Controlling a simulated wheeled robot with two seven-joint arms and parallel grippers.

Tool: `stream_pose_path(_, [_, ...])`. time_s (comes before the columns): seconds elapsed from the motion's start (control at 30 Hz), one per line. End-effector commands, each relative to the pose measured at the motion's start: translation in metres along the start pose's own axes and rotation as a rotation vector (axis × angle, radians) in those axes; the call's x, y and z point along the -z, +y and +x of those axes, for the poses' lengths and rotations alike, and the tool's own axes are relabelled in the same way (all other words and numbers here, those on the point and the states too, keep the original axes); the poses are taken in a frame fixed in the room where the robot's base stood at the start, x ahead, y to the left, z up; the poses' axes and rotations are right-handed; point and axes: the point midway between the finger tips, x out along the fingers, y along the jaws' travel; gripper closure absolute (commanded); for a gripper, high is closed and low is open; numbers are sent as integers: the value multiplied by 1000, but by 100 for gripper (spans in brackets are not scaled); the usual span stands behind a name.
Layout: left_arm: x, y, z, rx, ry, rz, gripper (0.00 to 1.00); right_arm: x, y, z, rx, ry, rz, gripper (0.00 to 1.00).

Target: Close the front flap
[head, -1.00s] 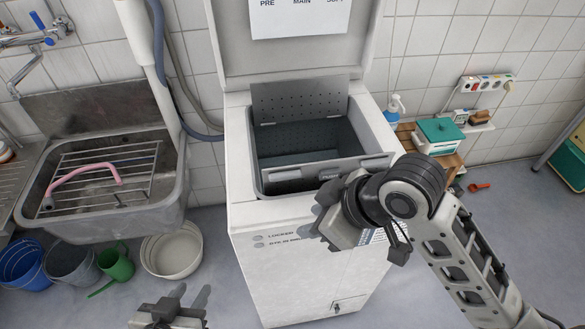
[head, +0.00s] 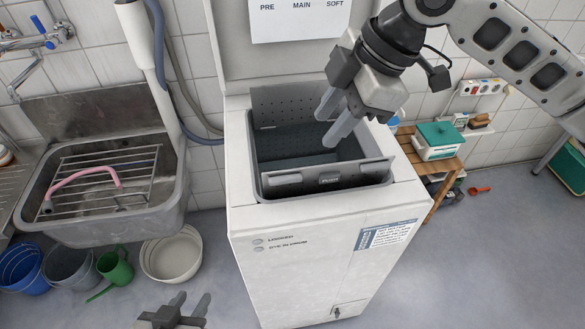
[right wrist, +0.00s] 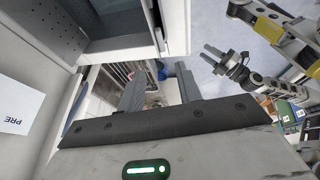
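The perforated back flap (head: 288,106) stands raised at the far side of the opening. The white top-loading washer (head: 300,245) has its lid up. My right gripper (head: 333,120) is open and empty above the opening, behind the front flap and apart from it as far as I can tell. Its spread fingers also show in the right wrist view (right wrist: 160,92). My left gripper (head: 190,303) is open and empty, low before the washer.
A metal sink (head: 110,215) with a rack and pink hose stands on the left. Buckets and a white basin (head: 171,252) stand on the floor below it. A wooden stand (head: 440,165) with a green-lidded box (head: 438,138) is right of the washer. Floor at the front right is clear.

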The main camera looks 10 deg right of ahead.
Motion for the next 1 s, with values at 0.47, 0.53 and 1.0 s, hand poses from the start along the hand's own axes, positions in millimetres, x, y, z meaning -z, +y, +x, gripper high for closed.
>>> stream_pose_path(0.47, [3, 0, 2, -5, 18, -10, 65, 0, -1, 103, 3, 0, 0, 65])
stream_pose_path(0.53, [2, 0, 3, -5, 18, -10, 65, 0, -1, 114, 2, 0, -1, 65])
stream_pose_path(1.0, [3, 1, 3, -5, 20, -17, 65, 1, 0, 136, -1, 1, -1, 65])
